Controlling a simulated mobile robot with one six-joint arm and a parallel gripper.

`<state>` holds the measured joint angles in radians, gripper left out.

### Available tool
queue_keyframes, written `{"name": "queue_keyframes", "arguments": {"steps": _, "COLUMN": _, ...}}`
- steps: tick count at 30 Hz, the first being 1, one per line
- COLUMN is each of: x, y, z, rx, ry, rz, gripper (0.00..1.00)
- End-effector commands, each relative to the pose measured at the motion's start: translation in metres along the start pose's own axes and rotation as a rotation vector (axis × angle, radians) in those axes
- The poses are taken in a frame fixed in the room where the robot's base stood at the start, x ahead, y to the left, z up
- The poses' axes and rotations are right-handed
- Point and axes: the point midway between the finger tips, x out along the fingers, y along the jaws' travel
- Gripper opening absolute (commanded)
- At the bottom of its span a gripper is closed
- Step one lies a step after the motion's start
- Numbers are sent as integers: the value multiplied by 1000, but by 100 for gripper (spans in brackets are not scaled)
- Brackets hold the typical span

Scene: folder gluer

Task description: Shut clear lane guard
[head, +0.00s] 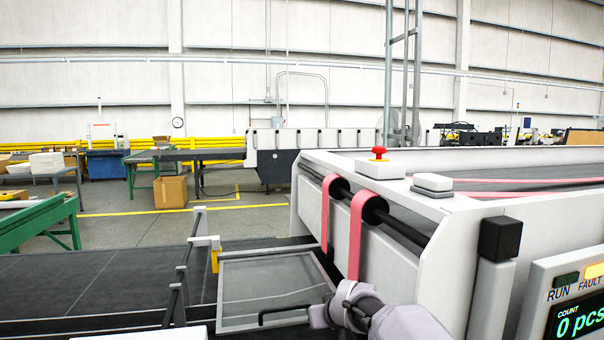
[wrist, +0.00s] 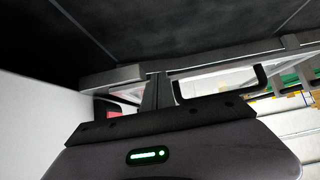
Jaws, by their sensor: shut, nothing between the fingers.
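The clear lane guard (head: 262,285) is a see-through pane in a grey frame, at the lower middle of the head view beside the white machine. Its black bar handle (head: 284,312) runs along its lower part, close to my wrist. I cannot tell its exact angle. In the wrist view the guard's grey frame (wrist: 215,62) crosses above the black handle (wrist: 262,78). My gripper (wrist: 153,88) is shut and empty, with its fingers close to the frame and handle. Whether they touch is unclear. In the head view my fingers are hidden.
The white folder gluer (head: 390,240) with pink belts (head: 357,235) and a red stop button (head: 379,153) stands right of the guard. A dark conveyor bed (head: 80,275) lies left, with a dark rail (head: 182,285) between. A white surface (wrist: 40,120) is close at the left in the wrist view.

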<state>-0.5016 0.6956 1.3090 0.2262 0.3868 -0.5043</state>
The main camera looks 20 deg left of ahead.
Motion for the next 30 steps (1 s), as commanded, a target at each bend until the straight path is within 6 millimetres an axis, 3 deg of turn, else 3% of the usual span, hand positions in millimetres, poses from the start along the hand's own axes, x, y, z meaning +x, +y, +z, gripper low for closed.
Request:
{"name": "queue_keyframes", "arguments": {"steps": 6, "x": 4, "y": -1, "z": 9, "rx": 2, "ry": -17, "rz": -3, "gripper": 0}}
{"name": "queue_keyframes", "arguments": {"steps": 14, "x": -2, "y": 0, "z": 3, "rx": 3, "ry": -17, "rz": -3, "gripper": 0}}
{"name": "queue_keyframes", "arguments": {"steps": 20, "x": -36, "y": 3, "z": -30, "rx": 4, "ry": -3, "rz": 2, "gripper": 0}}
{"name": "queue_keyframes", "arguments": {"steps": 30, "x": -109, "y": 3, "z": 16, "rx": 4, "ry": 1, "rz": 3, "gripper": 0}}
